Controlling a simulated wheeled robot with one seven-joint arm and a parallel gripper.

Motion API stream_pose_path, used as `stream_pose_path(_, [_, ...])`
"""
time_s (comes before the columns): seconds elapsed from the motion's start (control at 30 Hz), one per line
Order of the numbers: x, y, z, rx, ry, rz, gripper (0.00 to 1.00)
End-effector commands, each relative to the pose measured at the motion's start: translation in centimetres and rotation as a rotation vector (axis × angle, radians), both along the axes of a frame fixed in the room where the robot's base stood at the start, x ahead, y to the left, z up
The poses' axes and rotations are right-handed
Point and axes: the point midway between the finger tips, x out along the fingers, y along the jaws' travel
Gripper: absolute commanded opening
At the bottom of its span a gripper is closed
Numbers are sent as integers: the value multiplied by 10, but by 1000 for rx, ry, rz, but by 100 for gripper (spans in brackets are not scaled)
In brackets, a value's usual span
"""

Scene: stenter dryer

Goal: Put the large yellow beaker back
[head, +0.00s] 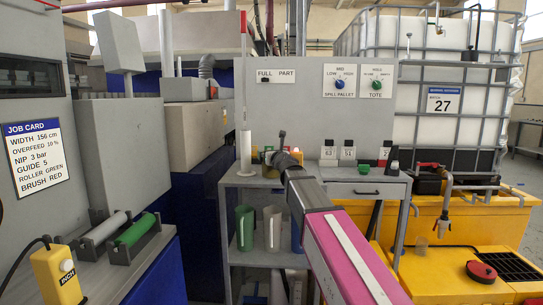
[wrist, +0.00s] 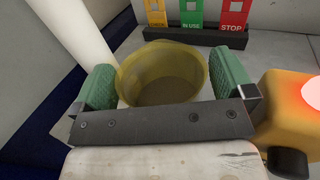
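The yellow beaker (wrist: 162,80) is in the wrist view, seen from above into its open, empty-looking mouth. My gripper (wrist: 162,86) has one green-padded finger on each side of it. The rim spans the whole gap and appears to touch both pads, so the gripper looks shut on it. I cannot tell whether its base rests on the surface or is slightly lifted. In the head view my gripper (head: 283,147) is over the grey cart top (head: 313,174), and the arm mostly hides the beaker. A green beaker (head: 244,228) and a white beaker (head: 272,229) stand on the cart's lower shelf.
A white post (wrist: 72,35) is close on the left in the wrist view. An orange lamp-like object (wrist: 290,105) is close on the right. A stand with yellow, green and red tags (wrist: 191,34) is just behind. A blue beaker (head: 297,236) shows partly on the shelf.

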Motion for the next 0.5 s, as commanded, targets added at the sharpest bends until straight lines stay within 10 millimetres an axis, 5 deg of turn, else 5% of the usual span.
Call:
stream_pose_path(0.27, [-14, -5, 1, 0, 0, 0, 100])
stream_pose_path(0.5, [-53, -20, 1, 0, -1, -1, 100])
